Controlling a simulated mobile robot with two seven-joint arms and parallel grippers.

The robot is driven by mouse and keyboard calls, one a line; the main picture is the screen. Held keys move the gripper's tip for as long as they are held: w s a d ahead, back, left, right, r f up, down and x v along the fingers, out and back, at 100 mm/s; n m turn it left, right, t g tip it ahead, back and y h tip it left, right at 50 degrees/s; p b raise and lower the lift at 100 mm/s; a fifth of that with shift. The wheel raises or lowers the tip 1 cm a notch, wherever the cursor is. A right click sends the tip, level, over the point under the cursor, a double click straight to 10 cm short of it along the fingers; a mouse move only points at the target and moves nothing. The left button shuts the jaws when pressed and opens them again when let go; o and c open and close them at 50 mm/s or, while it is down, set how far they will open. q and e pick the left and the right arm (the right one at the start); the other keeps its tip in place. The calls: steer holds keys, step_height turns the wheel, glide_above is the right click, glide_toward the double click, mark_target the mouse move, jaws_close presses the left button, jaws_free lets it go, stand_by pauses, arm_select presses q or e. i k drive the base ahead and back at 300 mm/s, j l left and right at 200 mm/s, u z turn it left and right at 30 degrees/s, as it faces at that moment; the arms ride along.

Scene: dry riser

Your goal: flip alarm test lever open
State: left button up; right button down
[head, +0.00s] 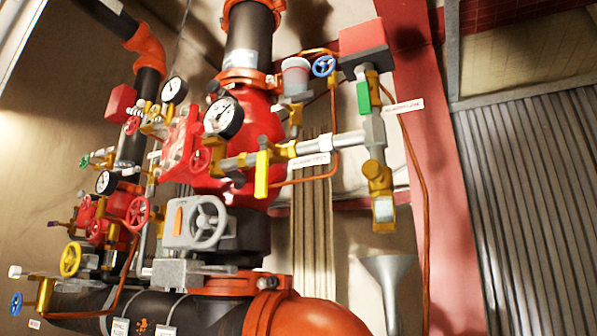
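A yellow lever handle (262,174) stands upright across the grey horizontal pipe, right of the red valve body. A small white label (311,160) with red letters hangs just right of it; its words are too small to read surely. A green lever handle (363,98) lies along the vertical pipe under a red box (363,44), beside another red-lettered label (403,106). I cannot tell for certain from the labels which one is the alarm test lever. Neither of my grippers shows in the head view.
Gauges (223,117), a grey handwheel (207,222) and several coloured valve wheels crowd the left. A thin copper pipe (420,180) runs down at the right. A grey funnel (388,275) sits below the brass outlet (381,185). Corrugated panel (525,200) fills the right side.

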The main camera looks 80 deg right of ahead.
mark_target(263, 155)
steer(key=z, duration=0.4)
steer(key=k+z, duration=0.1)
steer(key=z, duration=0.7)
steer(key=l+z, duration=0.1)
steer(key=z, duration=0.3)
steer(key=k+z, duration=0.1)
steer(key=z, duration=0.35)
